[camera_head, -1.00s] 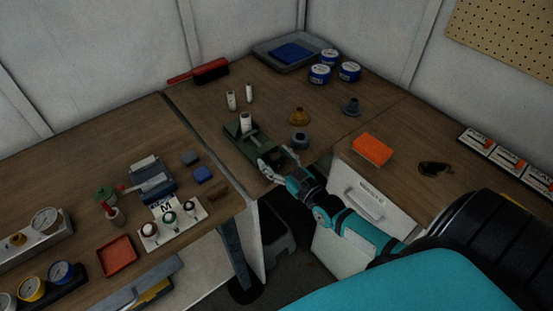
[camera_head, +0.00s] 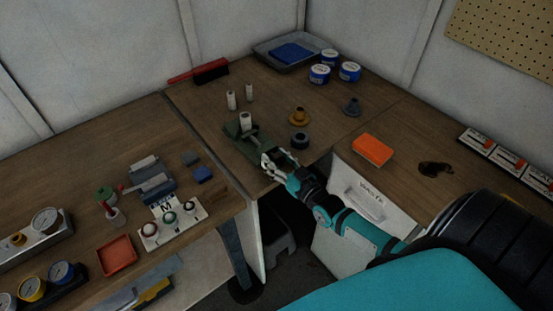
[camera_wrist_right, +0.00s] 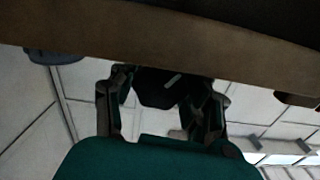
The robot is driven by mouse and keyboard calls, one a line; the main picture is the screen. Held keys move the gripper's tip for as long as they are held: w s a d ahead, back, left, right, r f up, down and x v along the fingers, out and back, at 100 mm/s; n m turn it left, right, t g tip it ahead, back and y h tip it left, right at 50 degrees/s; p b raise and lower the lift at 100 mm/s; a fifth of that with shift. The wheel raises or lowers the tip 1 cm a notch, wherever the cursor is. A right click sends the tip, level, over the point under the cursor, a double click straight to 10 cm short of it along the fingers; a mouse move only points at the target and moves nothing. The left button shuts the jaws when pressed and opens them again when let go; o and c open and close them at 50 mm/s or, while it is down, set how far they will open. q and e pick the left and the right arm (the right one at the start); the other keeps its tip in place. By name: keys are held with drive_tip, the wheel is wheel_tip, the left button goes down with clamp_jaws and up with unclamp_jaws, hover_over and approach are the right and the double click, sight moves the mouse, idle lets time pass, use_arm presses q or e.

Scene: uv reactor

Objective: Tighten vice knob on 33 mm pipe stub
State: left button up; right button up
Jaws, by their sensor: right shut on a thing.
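The green vice (camera_head: 233,130) stands near the front edge of the wooden bench, with a white pipe stub (camera_head: 246,120) upright in it. My right gripper (camera_head: 272,162) is at the vice's near end, its fingers at the knob, which is mostly hidden in the head view. In the right wrist view, the dark knob (camera_wrist_right: 160,88), with a pale mark on it, sits between the two fingers (camera_wrist_right: 160,103). The gripper is shut on it. How tightly the jaws of the vice press the stub cannot be told. My left gripper is not in view.
Two white stubs (camera_head: 231,100) stand behind the vice. A brass flanged part (camera_head: 299,117) and a dark grey ring (camera_head: 299,140) stand right of it, close to my gripper. An orange block (camera_head: 372,149) lies farther right. The bench's front edge runs below my gripper.

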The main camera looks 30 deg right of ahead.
sight(280, 164)
drive_tip(key=m, duration=0.4)
drive_tip(key=shift+m, duration=0.7)
drive_tip(key=o, duration=1.2)
drive_tip(key=shift+f, duration=0.1)
drive_tip(key=s, duration=0.6)
drive_tip(key=shift+s+d, duration=0.35)
drive_tip(key=shift+s, duration=0.65)
